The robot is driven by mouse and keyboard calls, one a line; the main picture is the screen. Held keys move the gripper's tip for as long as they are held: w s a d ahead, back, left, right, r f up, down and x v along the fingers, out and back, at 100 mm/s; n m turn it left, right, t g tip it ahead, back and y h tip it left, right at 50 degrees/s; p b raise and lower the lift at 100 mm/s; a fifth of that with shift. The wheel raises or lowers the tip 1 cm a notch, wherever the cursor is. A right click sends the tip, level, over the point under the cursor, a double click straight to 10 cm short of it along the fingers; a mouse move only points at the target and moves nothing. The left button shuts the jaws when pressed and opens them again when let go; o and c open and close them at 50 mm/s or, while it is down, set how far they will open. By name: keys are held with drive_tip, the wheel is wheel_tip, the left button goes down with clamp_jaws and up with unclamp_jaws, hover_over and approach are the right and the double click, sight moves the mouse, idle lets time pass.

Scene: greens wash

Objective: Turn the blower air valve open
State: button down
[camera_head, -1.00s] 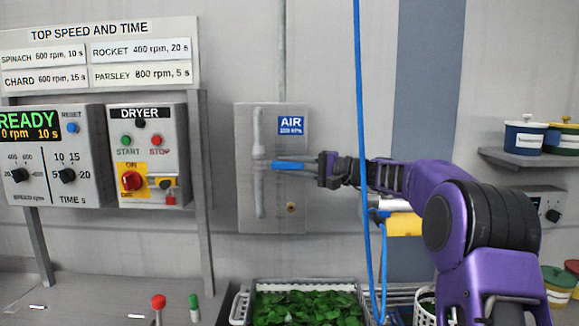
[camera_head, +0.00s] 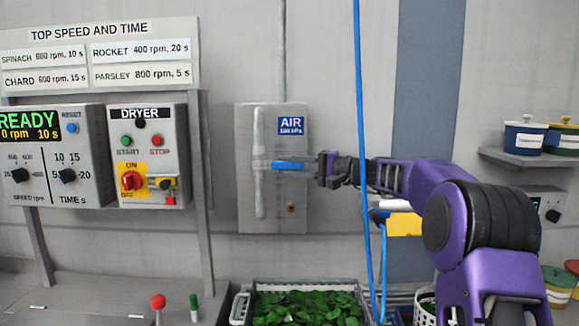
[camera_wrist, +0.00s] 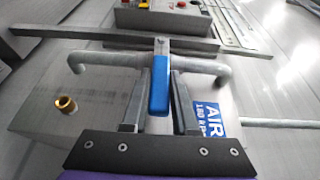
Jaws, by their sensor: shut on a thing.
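The blue lever handle of the air valve (camera_head: 287,165) points sideways to the right, across the vertical grey pipe (camera_head: 259,205) on a grey wall panel. A blue AIR label (camera_head: 291,126) is above the handle. My gripper (camera_head: 311,165) is at the handle's right end, in front of the panel. In the wrist view the blue handle (camera_wrist: 160,90) lies between the two fingers of my gripper (camera_wrist: 160,78), square to the pipe (camera_wrist: 207,66). The fingers are shut on the handle and partly hide its outer end in the head view.
A blue hose (camera_head: 359,90) hangs just right of the panel, near my arm. The dryer box (camera_head: 150,190) is to the left. A crate of greens (camera_head: 240,305) stands below the panel. A brass fitting (camera_head: 291,208) sits on the panel's lower right.

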drive_tip(key=shift+a+r+n+g+h+p, duration=0.15)
drive_tip(key=shift+r+n+g+h+p, duration=0.25)
drive_tip(key=shift+r+h+p, duration=0.5)
drive_tip(key=shift+a+r+n+g+h, duration=0.15)
drive_tip(key=shift+a+r+n+h, duration=0.1)
drive_tip(key=shift+r+h, duration=0.4)
drive_tip(key=shift+a+r+n+g+h, duration=0.15)
drive_tip(key=shift+r+h, duration=0.25)
drive_tip(key=shift+h, duration=0.5)
drive_tip(key=shift+a+r+n+g+h, duration=0.1)
drive_tip(key=shift+a+r+n+h, duration=0.2)
drive_tip(key=shift+r+h, duration=0.35)
drive_tip(key=shift+f+h, duration=0.15)
drive_tip(key=shift+h, duration=0.15)
drive_tip(key=c, duration=0.7)
unclamp_jaws()
drive_tip(key=shift+s+d, duration=0.1)
